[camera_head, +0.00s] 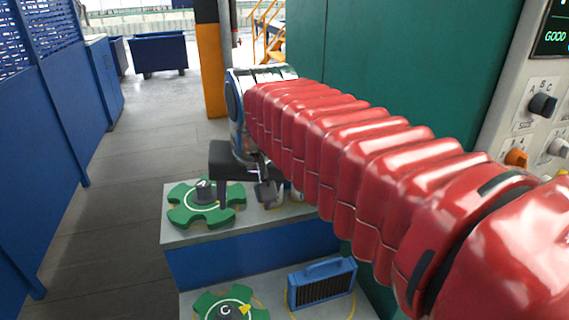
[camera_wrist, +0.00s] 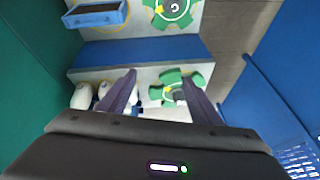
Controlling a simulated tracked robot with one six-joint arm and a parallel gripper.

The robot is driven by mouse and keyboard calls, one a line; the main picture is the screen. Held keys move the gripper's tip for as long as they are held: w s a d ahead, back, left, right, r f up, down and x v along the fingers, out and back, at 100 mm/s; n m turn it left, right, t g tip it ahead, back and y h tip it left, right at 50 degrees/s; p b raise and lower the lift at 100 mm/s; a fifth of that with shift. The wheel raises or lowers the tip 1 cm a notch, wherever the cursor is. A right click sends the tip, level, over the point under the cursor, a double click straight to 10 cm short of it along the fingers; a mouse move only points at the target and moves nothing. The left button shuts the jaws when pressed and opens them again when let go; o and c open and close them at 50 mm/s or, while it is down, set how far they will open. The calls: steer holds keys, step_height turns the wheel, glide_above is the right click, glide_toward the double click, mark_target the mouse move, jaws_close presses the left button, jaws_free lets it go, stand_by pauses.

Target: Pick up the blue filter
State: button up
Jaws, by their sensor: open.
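The blue filter (camera_head: 322,284) is a blue-framed box with dark ribs and a handle on top. It stands upright on the lower step, at the bottom of the head view. In the wrist view the blue filter (camera_wrist: 96,15) is at the top left, partly cut off. My gripper (camera_head: 243,198) is over the upper step, behind and left of the filter in the head view. In the wrist view the fingers of my gripper (camera_wrist: 159,76) are apart with nothing held between them. The filter is well beyond the fingertips.
A green handwheel (camera_head: 180,205) sits on the upper step (camera_head: 240,236), close to my gripper. Another green handwheel (camera_head: 207,301) is left of the filter. White rounded objects (camera_wrist: 81,96) stand beside my fingers. A green wall (camera_head: 400,60) and a blue barrier (camera_head: 25,170) flank the floor.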

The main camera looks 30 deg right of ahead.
steer(key=w+d+r+m+g, duration=0.1)
steer(key=w+d+r+m, duration=0.25)
steer(key=w+d, duration=0.35)
steer(key=w+d+r+m, duration=0.3)
steer(key=w+d+m, duration=0.25)
steer(key=w, duration=0.35)
steer(key=w+d+f+m, duration=0.1)
steer(key=w+d+m, duration=0.2)
steer(key=d, duration=0.4)
steer(key=w+d+f+m+g, duration=0.1)
steer(key=w+d+m, duration=0.3)
steer(key=d, duration=0.4)
steer(key=shift+w+f+g, duration=0.3)
steer(key=shift+w+f, duration=0.2)
steer(key=shift+f, duration=0.2)
steer(key=shift+f, duration=0.1)
steer(key=shift+w+d+f, duration=0.1)
steer(key=shift+w+f, duration=0.2)
steer(key=shift+f, duration=1.1)
steer(key=shift+w+d+f, duration=0.1)
steer(key=shift+w+f, duration=0.15)
steer(key=shift+f, duration=1.1)
steer(key=shift+w+f, duration=0.3)
steer(key=shift+f, duration=1.1)
